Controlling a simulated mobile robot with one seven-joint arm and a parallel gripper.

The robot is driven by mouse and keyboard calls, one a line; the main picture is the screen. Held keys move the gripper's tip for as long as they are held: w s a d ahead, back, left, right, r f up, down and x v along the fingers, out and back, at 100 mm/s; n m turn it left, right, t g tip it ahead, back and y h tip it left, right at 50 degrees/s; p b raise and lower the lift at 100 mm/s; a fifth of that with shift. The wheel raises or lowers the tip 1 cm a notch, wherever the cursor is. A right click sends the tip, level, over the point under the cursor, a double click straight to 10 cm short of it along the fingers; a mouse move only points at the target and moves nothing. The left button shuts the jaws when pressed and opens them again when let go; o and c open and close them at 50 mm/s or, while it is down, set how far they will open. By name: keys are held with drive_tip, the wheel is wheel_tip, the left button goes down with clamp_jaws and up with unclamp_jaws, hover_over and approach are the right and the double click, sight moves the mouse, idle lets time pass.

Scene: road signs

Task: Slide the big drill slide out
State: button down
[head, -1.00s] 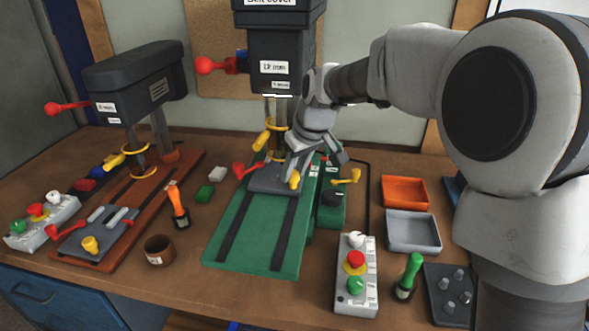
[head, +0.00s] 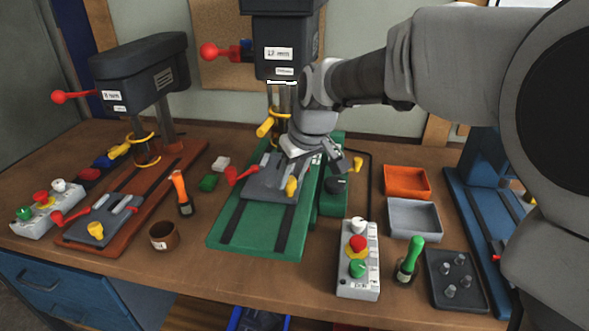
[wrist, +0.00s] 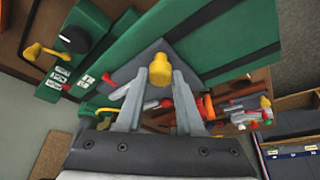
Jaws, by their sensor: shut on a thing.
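The big drill slide is a grey plate (head: 262,190) on the green base (head: 250,234) of the big drill (head: 281,55). It has a red handle (head: 240,175) at its left and a yellow knob (head: 292,187) at its front right. My gripper (head: 297,178) comes down from behind and is shut on the yellow knob. In the wrist view, the knob (wrist: 160,72) shows between the fingertips, with the grey plate around it. The base's dark rails show bare in front of the plate.
A control box (head: 358,258), an orange tray (head: 406,182) and a grey tray (head: 414,220) stand right of the base. A smaller drill (head: 138,72) stands at left, with a brown cup (head: 164,237) between. The front of the green base is clear.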

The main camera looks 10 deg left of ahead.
drive_tip(key=s+b, duration=0.2)
drive_tip(key=s, duration=1)
drive_tip(key=c, duration=0.6)
unclamp_jaws()
drive_tip(key=shift+s, duration=0.15)
drive_tip(key=shift+o, duration=0.4)
drive_tip(key=shift+r, duration=0.1)
drive_tip(key=shift+d+r, duration=0.1)
drive_tip(key=shift+r, duration=0.15)
drive_tip(key=p+v, duration=0.2)
drive_tip(key=v, duration=1.4)
drive_tip(key=shift+r+p, duration=0.35)
drive_tip(key=shift+p, duration=0.05)
